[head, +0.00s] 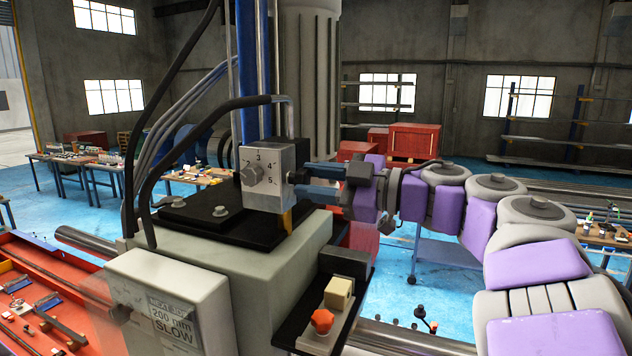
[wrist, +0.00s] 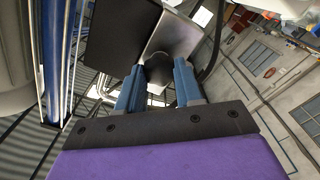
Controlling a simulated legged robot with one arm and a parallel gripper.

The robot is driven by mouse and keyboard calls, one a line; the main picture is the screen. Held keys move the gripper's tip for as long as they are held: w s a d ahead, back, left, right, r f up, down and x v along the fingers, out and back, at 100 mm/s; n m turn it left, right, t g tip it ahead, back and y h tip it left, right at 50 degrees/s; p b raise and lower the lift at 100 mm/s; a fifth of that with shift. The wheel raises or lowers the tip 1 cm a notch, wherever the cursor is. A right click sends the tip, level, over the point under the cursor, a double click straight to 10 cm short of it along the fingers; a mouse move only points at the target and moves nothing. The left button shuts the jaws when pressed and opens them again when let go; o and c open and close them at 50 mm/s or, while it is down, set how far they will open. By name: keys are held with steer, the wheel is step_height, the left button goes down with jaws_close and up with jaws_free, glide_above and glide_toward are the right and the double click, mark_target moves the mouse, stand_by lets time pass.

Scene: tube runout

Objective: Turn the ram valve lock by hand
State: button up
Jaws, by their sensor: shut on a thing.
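A grey metal valve block (head: 268,180) stands on a black plate on top of the large machine housing. Its face has a numbered dial and a round grey knob (head: 250,173). A small black knob (head: 296,177), which I take as the ram valve lock, sticks out of the block's right side. My gripper (head: 304,180) reaches in from the right with its blue fingers at this knob. In the wrist view, the two blue fingers of my gripper (wrist: 158,82) are shut on the dark knob (wrist: 159,68), one on each side. The knob's far side is hidden.
Black hoses (head: 160,165) run close to the block's left and top. A blue column (head: 252,80) rises behind it. A sign box (head: 165,305) reading "200 mm SLOW" and an orange knob (head: 322,321) sit lower in front. Open air lies around my arm.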

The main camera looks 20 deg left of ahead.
steer(key=shift+f, duration=0.25)
steer(key=o, duration=0.6)
steer(key=shift+w, duration=0.1)
steer(key=shift+c, duration=0.2)
steer(key=shift+o, duration=1.4)
steer(key=shift+a+r, duration=0.1)
steer(key=shift+a, duration=0.1)
steer(key=shift+d, duration=0.1)
steer(key=shift+d+r, duration=0.1)
steer(key=shift+d, duration=0.95)
